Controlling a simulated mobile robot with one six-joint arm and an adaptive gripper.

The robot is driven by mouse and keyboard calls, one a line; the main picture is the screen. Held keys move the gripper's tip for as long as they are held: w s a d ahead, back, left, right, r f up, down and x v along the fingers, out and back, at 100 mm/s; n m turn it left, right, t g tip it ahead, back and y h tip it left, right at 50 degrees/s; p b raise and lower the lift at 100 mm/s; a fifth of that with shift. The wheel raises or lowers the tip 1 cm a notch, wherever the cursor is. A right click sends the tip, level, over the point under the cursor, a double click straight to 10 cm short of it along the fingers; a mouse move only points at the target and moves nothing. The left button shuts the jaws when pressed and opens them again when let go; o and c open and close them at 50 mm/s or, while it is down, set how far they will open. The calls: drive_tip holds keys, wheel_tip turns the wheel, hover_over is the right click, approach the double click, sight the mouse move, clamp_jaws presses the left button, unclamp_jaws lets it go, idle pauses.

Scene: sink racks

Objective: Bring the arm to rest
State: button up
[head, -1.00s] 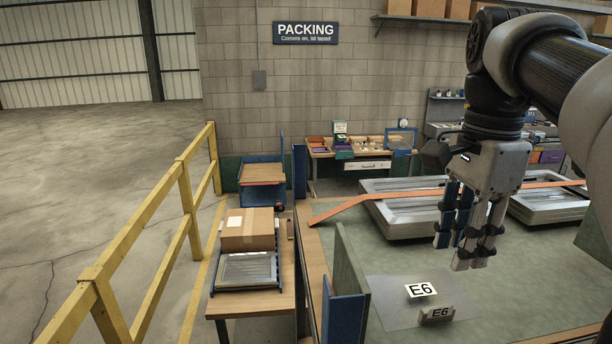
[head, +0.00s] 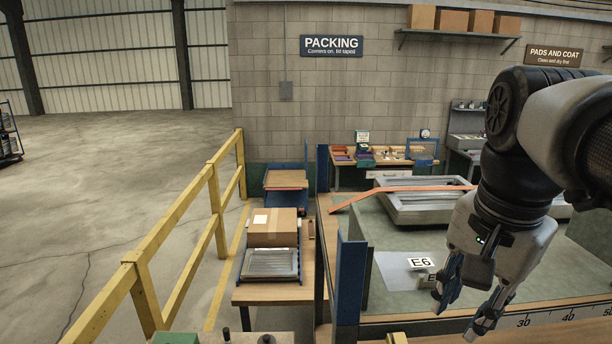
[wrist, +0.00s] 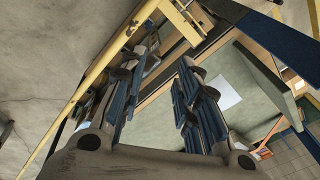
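My gripper (head: 459,314) hangs at the lower right of the head view, tilted with its fingers pointing down and left. Its fingers are spread and nothing shows between them. In the wrist view the gripper (wrist: 160,75) also shows its two blue-padded fingers apart, with floor and bench seen past them. The fingertips appear near the front edge of the green work surface (head: 400,230), by a ruler strip (head: 560,316). I cannot tell their exact height above it.
A metal sink-like rack (head: 425,212) lies on the surface behind my gripper, with an orange strip (head: 400,189) across it. An E6 label (head: 421,262) is near. A blue-edged divider (head: 349,285), a cardboard box (head: 272,228) and a yellow railing (head: 185,250) stand left. Open floor lies beyond.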

drive_tip(key=s+a+f+n+t, duration=0.4)
drive_tip(key=s+a+f+n, duration=0.2)
drive_tip(key=s+f+n, duration=0.5)
wheel_tip(320, 180, down, 26)
drive_tip(key=g+b, duration=0.1)
drive_tip(key=b, duration=2.1)
drive_tip(key=shift+f+b, duration=0.25)
drive_tip(key=shift+b, duration=0.1)
